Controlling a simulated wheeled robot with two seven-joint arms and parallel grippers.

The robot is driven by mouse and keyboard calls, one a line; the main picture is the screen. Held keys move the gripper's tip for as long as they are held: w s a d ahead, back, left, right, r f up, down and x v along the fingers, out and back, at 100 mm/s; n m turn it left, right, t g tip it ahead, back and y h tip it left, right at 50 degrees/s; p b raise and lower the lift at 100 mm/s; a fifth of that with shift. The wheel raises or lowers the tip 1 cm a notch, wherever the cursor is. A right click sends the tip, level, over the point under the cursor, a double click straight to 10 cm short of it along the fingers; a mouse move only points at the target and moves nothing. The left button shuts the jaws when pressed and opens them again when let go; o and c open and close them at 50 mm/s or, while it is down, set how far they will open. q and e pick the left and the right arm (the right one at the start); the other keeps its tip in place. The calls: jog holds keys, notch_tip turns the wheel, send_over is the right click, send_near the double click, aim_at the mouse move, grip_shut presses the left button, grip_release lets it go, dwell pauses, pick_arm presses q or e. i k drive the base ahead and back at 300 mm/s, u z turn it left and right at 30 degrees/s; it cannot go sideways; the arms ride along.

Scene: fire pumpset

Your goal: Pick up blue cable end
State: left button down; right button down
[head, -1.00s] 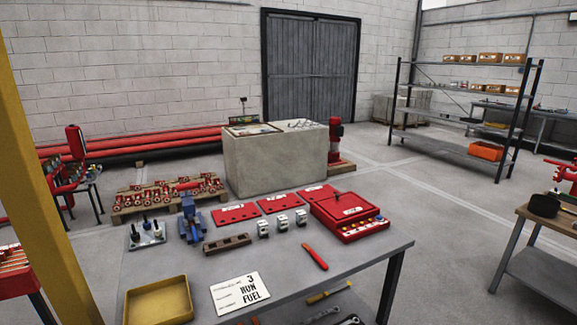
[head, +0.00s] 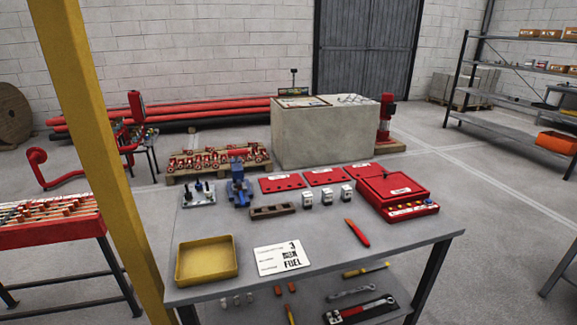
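I cannot make out a blue cable end in the head view. The only clearly blue thing is a small blue vise-like device (head: 239,187) at the back left of the grey workbench (head: 350,262). Neither of my grippers is in view.
The bench holds a yellow tray (head: 207,260), a white sign (head: 283,258), a red-handled tool (head: 357,233) and a red control box (head: 397,195). A yellow post (head: 104,150) stands at the left, before a red-topped table (head: 48,222). A concrete block (head: 325,137) stands behind.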

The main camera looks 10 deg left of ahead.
aim_at(239, 189)
jog(key=u, duration=0.55)
jog(key=k, duration=0.65)
jog(key=u, duration=0.65)
jog(key=i, duration=1.5)
jog(key=z, duration=0.75)
jog(key=k, duration=0.5)
jog(key=z, duration=2)
jog(key=i, duration=0.75)
jog(key=u, duration=0.05)
